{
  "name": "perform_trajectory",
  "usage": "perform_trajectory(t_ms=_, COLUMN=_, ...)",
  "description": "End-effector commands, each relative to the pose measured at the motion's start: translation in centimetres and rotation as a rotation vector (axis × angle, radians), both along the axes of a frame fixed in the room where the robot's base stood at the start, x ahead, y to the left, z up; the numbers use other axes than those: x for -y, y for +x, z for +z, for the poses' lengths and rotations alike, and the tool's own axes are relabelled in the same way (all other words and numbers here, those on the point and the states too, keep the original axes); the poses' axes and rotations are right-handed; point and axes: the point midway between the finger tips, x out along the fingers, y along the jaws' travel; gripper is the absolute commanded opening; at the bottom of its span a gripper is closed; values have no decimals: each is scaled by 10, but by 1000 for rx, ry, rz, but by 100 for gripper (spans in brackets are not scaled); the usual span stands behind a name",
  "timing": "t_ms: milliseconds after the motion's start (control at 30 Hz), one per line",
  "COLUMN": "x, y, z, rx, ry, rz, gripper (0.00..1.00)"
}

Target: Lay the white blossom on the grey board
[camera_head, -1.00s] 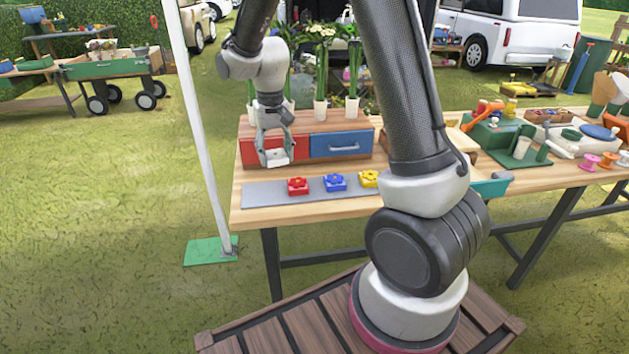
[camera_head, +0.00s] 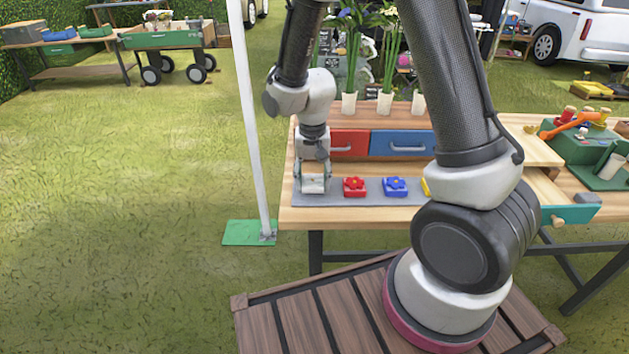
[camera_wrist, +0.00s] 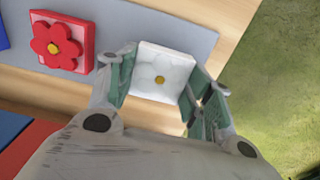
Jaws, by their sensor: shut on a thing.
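The white blossom (camera_wrist: 161,73), a white square block with a flower and a yellow centre, sits between my gripper's fingers (camera_wrist: 160,82) in the wrist view. In the head view my gripper (camera_head: 313,176) is shut on the white blossom (camera_head: 313,185) at the left end of the grey board (camera_head: 375,190). The blossom looks roughly level, over or on the board; I cannot tell whether it touches. The grey board also shows in the wrist view (camera_wrist: 190,38) around the blossom.
A red blossom (camera_head: 355,187) and a blue blossom (camera_head: 396,187) lie on the board, right of my gripper. A partly hidden yellow blossom (camera_head: 426,187) is farther right. Red (camera_head: 349,143) and blue drawers (camera_head: 402,143) stand behind. A white pole (camera_head: 250,120) rises left of the table.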

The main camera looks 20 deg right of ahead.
Motion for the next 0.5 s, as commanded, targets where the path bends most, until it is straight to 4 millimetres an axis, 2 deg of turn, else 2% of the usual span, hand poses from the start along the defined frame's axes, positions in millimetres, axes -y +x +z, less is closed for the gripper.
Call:
perform_trajectory(t_ms=100, x=0, y=0, z=-11, rx=0, ry=0, rz=0, gripper=29)
perform_trajectory(t_ms=467, x=0, y=0, z=-15, rx=0, ry=0, rz=0, gripper=29)
perform_trajectory(t_ms=500, x=0, y=0, z=-15, rx=0, ry=0, rz=0, gripper=58)
